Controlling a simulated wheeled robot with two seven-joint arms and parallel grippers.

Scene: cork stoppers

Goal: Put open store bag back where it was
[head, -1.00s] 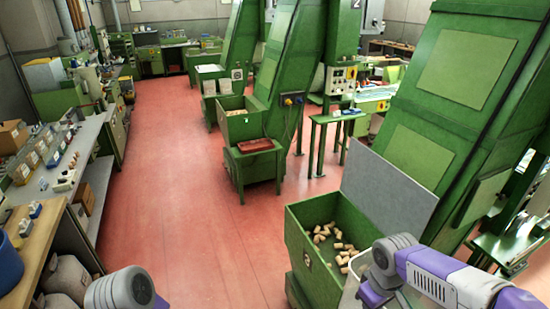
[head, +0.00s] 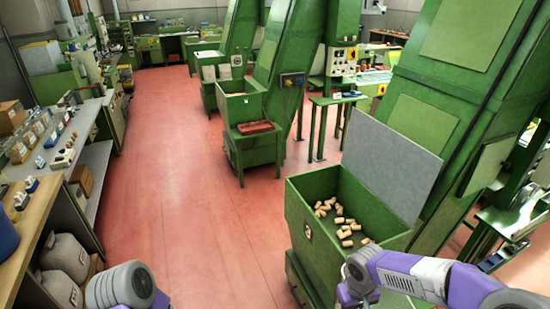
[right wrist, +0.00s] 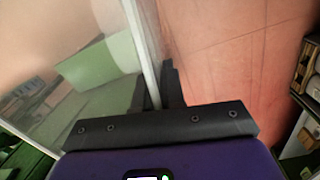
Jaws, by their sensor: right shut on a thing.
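Two greyish sacks, one behind (head: 66,256) the other (head: 60,290), stand on the low shelf under the wooden bench at the left of the head view; whether either is open cannot be told. In the right wrist view my right gripper (right wrist: 165,88) is shut on the pale edge of a clear, see-through thing (right wrist: 100,65). Only part of it shows, and I cannot tell whether it is a bag. My right gripper is below the head view, where only my right arm shows. My left gripper is out of view.
A green hopper (head: 306,229) with loose corks (head: 340,218) stands right of centre, its grey lid (head: 392,165) raised. The wooden bench (head: 30,215) and grey workbench (head: 85,125) line the left. The red floor (head: 190,200) between is clear.

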